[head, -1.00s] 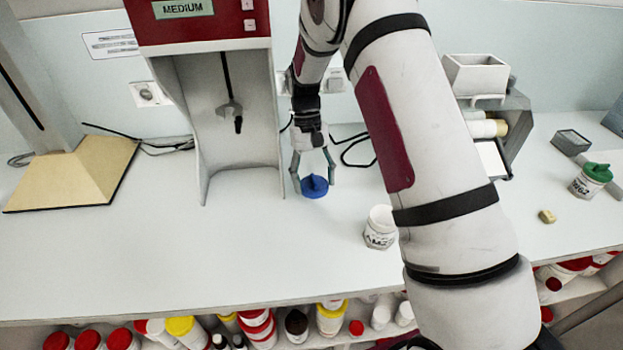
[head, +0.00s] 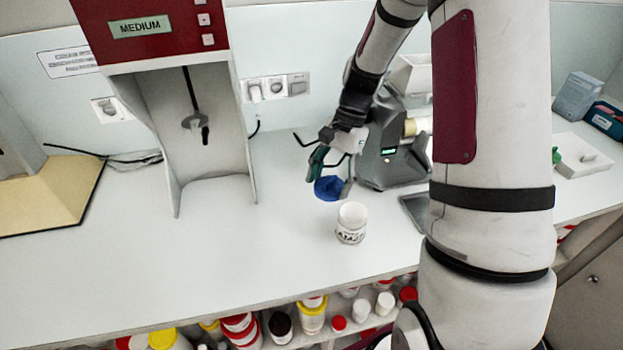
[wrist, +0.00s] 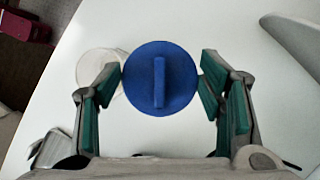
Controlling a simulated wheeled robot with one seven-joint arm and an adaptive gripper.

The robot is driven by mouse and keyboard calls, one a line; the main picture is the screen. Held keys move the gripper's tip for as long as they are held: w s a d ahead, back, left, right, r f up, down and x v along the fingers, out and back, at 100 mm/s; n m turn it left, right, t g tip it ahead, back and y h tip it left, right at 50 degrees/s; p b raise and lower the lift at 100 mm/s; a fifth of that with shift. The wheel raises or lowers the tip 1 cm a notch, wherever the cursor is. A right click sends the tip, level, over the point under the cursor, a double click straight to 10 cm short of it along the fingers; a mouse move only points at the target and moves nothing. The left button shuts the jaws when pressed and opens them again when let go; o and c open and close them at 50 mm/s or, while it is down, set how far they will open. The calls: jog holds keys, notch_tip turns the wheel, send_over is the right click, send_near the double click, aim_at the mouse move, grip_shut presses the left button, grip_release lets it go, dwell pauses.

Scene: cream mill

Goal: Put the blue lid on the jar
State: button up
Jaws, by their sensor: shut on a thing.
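The blue lid (head: 328,190) is round with a raised bar across its top. My gripper (head: 333,182) is shut on its rim and holds it up, behind and slightly left of the jar. In the wrist view, the lid (wrist: 159,78) sits between the green finger pads of my gripper (wrist: 160,80). The jar (head: 351,224) is white with a dark-lettered label and stands upright on the counter. In the wrist view the jar (wrist: 97,68) shows left of the lid, partly hidden by the lid and a finger. The lid is apart from the jar.
A red and grey machine (head: 143,30) marked MEDIUM stands on the counter (head: 270,240) to the left. A dark grey device (head: 388,150) stands just right of my gripper. The counter's front left is clear; bottles fill the shelf below.

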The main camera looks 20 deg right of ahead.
jog(key=s+d+r+m+t, duration=0.3)
jog(key=s+m, duration=0.4)
jog(key=shift+w+a+f+b, duration=0.1)
jog(key=shift+f+b, duration=0.25)
jog(key=shift+f, duration=0.85)
jog(key=shift+w+a+f+b, duration=0.1)
jog(key=shift+f+b, duration=0.2)
jog(key=shift+f, duration=0.85)
jog(key=shift+f, duration=0.6)
dwell(1.2)
jog(key=o, duration=1.2)
